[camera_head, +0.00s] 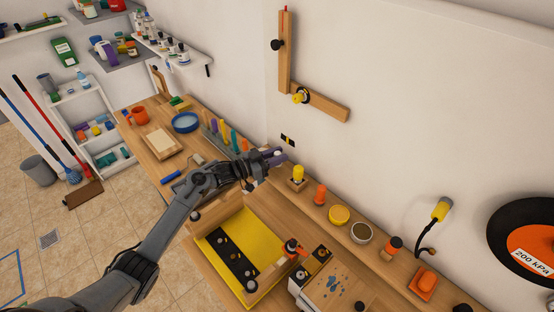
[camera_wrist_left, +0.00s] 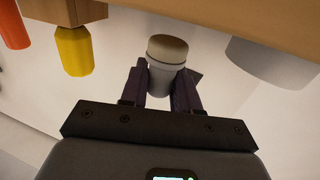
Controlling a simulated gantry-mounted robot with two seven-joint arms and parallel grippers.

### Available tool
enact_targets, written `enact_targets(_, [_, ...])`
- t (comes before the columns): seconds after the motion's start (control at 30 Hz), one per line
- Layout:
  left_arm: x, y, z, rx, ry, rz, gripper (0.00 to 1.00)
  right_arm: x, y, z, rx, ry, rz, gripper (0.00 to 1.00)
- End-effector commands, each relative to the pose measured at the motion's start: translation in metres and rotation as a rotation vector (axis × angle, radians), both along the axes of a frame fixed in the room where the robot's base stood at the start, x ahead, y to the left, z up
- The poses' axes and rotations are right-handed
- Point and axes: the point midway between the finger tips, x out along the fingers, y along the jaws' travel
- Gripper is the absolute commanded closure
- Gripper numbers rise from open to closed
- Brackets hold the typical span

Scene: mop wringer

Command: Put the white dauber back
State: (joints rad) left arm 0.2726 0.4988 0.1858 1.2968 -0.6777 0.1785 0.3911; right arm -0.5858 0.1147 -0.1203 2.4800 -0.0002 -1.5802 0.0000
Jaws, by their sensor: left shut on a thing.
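My left gripper (camera_head: 274,155) reaches over the back of the wooden bench, close to the wall. In the left wrist view the dark purple fingers (camera_wrist_left: 162,90) are shut around the white dauber (camera_wrist_left: 166,60), a pale cylinder with a beige-brown end that sticks out past the fingertips. In the head view the dauber is small and mostly hidden by the fingers. A yellow dauber-like piece (camera_head: 298,171) stands on a wooden block (camera_head: 297,184) just right of the gripper; it also shows in the left wrist view (camera_wrist_left: 74,50). My right gripper is not in view.
A row of coloured upright pieces (camera_head: 227,130) is left of the gripper. A yellow tray (camera_head: 215,238) lies below the arm.

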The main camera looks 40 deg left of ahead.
Motion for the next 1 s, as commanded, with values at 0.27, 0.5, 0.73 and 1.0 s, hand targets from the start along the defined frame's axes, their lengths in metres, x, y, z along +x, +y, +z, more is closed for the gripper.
enact_targets(0.27, [0.0,0.0,-0.021,0.0,0.0,0.0,1.0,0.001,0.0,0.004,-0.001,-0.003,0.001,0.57])
enact_targets(0.5, [0.0,0.0,-0.022,0.0,0.0,-0.001,1.0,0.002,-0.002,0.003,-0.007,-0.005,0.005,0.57])
enact_targets(0.73, [0.0,0.0,-0.024,0.0,0.0,-0.001,0.54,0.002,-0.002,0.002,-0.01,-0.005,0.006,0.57])
enact_targets(1.0, [0.0,0.0,-0.024,0.0,0.001,-0.001,0.44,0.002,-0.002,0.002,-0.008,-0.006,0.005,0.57])
